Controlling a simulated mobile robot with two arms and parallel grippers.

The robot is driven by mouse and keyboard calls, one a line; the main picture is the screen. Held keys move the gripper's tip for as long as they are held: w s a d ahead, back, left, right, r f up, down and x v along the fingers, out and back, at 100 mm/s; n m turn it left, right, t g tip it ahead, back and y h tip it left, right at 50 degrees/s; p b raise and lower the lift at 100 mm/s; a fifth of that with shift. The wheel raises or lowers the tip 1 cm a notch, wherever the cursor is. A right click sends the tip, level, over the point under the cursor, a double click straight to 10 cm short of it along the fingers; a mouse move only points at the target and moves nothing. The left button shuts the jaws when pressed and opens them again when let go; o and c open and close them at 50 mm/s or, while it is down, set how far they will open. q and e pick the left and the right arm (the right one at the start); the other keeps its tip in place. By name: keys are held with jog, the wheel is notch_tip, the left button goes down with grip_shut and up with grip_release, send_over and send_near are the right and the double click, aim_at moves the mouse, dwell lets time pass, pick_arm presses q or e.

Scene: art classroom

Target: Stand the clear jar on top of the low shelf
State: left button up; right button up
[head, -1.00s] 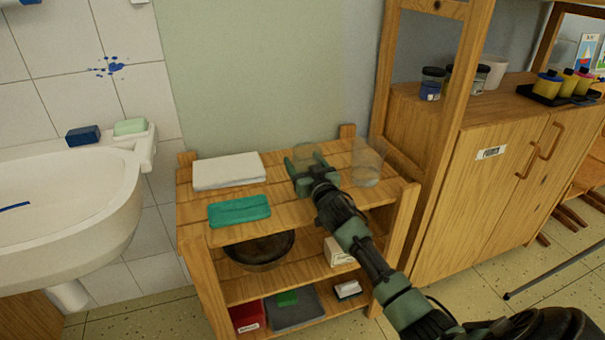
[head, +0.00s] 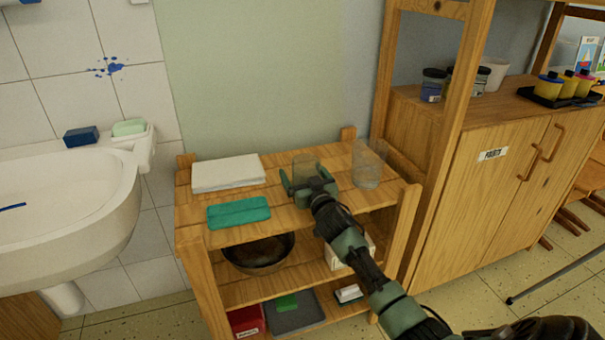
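A clear jar (head: 306,164) is upright at the low shelf's (head: 272,220) top board, toward the back middle. My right gripper (head: 304,181) is just in front of it, with its fingers spread on either side. The fingers look open; whether one still touches the jar is hard to see. The jar's lower part is partly hidden by the gripper. A second clear glass vessel (head: 368,166) stands on the top board to the right. My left gripper is not in view.
A folded white towel (head: 228,172) and a teal cloth (head: 238,212) lie on the left of the top board. A dark bowl (head: 258,252) is on the board below. A sink (head: 70,195) is at left, a tall wooden cabinet (head: 480,200) at right.

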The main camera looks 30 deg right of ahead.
jog(key=shift+r, duration=0.1)
jog(key=shift+s+r, duration=0.1)
jog(key=shift+s, duration=0.05)
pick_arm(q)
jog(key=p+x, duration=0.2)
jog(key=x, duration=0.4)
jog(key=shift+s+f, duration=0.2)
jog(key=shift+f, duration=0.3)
pick_arm(e)
jog(key=v, duration=1.1)
jog(key=shift+s, duration=0.4)
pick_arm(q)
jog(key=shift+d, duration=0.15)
